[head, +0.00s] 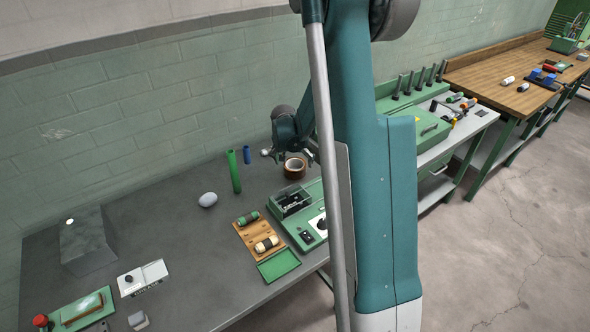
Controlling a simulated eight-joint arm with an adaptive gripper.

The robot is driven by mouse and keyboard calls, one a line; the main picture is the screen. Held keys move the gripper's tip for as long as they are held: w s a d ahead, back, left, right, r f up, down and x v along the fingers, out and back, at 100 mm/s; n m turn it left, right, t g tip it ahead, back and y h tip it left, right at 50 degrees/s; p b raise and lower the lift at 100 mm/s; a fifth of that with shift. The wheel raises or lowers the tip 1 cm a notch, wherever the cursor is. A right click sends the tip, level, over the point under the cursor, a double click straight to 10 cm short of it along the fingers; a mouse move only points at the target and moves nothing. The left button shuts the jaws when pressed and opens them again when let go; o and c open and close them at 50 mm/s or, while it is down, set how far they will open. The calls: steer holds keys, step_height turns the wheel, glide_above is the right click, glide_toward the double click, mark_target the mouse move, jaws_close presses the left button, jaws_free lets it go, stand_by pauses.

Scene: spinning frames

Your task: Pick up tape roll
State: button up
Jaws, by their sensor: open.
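The tape roll (295,168) is a brown ring with a dark open middle. It lies flat on the grey table near its back right part, just behind the green machine. My gripper (290,157) is above and slightly behind the roll in the picture, with dark fingers pointing down. It is open, and the roll is not visibly held. Whether a finger touches the roll is too small to tell. My teal arm hides the area to the right of the roll.
A green tube (234,172) and a blue tube (246,155) stand left of the roll. A green machine (297,200) sits just in front. A pale egg-shaped object (208,200) and a wooden board (256,233) lie further left. Bare table (180,225) lies left of these.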

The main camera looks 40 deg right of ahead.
mark_target(295, 165)
stand_by(0.4)
steer(key=shift+x, duration=2.6)
steer(key=shift+c, duration=0.5)
steer(key=c, duration=0.9)
